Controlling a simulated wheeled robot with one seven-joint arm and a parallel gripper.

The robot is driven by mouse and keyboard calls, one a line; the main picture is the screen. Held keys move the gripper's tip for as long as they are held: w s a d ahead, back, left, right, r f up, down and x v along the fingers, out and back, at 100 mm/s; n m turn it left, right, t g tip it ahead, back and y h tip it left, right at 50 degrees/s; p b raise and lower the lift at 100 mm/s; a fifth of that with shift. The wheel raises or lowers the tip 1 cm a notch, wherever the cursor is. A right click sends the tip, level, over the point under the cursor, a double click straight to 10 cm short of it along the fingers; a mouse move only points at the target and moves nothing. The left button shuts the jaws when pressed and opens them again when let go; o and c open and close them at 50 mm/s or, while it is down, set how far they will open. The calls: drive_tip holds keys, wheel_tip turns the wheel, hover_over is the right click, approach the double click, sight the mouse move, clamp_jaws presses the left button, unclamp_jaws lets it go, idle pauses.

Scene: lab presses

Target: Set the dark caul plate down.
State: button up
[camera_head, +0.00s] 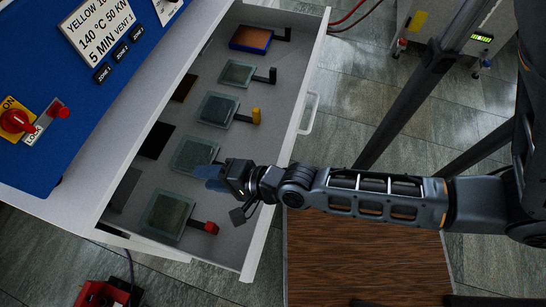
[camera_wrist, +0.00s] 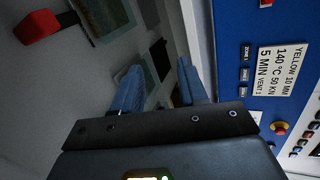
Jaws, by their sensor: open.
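A black plate (camera_head: 156,140), which looks like the dark caul plate, lies flat in the left part of the open drawer. It also shows in the wrist view (camera_wrist: 161,58), beyond my fingers. My gripper (camera_head: 212,178) is over the drawer, to the right of the black plate and apart from it. Its two blue fingers (camera_wrist: 159,88) are spread in the wrist view, with nothing held between them. A greenish glassy plate (camera_head: 192,153) lies just behind the fingers in the head view and is partly hidden by them.
A grey plate (camera_head: 124,190) and brown plate (camera_head: 184,88) lie left. The blue press panel (camera_head: 80,90) borders the drawer.

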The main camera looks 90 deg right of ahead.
drive_tip(key=s+a+r+n+y, duration=0.1)
drive_tip(key=s+a+r+n, duration=0.1)
drive_tip(key=s+r+n, duration=0.5)
drive_tip(key=s+a+r+n+t+y, duration=0.1)
drive_tip(key=s+a+r+n+y, duration=0.1)
drive_tip(key=s+r+n, duration=0.5)
wheel_tip(320, 180, up, 5)
drive_tip(key=a+n, duration=0.1)
drive_tip(key=n, duration=0.7)
drive_tip(key=shift+a, duration=0.2)
